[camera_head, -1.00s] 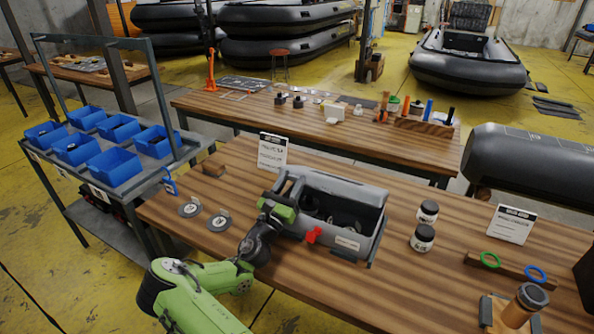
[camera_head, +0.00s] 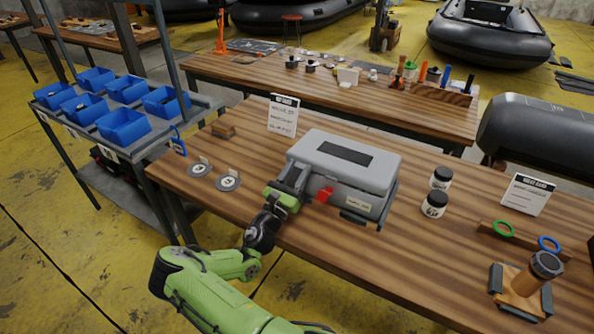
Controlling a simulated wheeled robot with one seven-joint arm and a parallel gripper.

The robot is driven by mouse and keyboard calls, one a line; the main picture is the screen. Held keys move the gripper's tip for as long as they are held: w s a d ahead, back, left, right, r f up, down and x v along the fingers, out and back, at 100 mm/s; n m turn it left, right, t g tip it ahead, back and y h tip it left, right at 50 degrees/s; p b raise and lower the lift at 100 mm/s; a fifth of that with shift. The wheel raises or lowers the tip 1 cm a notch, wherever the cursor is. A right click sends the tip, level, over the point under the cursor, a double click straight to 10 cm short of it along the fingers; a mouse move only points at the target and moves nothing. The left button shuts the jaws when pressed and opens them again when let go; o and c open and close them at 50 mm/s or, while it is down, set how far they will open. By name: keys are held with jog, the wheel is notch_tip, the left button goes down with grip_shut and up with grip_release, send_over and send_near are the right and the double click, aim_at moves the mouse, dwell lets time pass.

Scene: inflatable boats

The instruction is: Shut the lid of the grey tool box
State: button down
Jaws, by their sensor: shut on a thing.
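The grey tool box (camera_head: 340,199) stands on the front wooden table, with a red latch (camera_head: 324,195) on its front. Its lid (camera_head: 372,172), grey with a dark panel on top, is down over the box and hides the inside. I cannot tell whether the lid is fully seated along the front seam. My gripper (camera_head: 292,183) is at the left end of the box, its dark fingers against the lid's left edge. It appears shut on the lid there; the fingertips are partly hidden.

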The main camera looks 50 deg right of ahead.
jog(key=shift+f, duration=0.25)
jog(key=c, duration=0.6)
grip_release()
jog(key=shift+w, duration=0.1)
jog(key=shift+d, duration=0.1)
jog(key=v, duration=1.6)
jog(key=shift+r+p, duration=0.25)
jog(key=shift+p, duration=0.2)
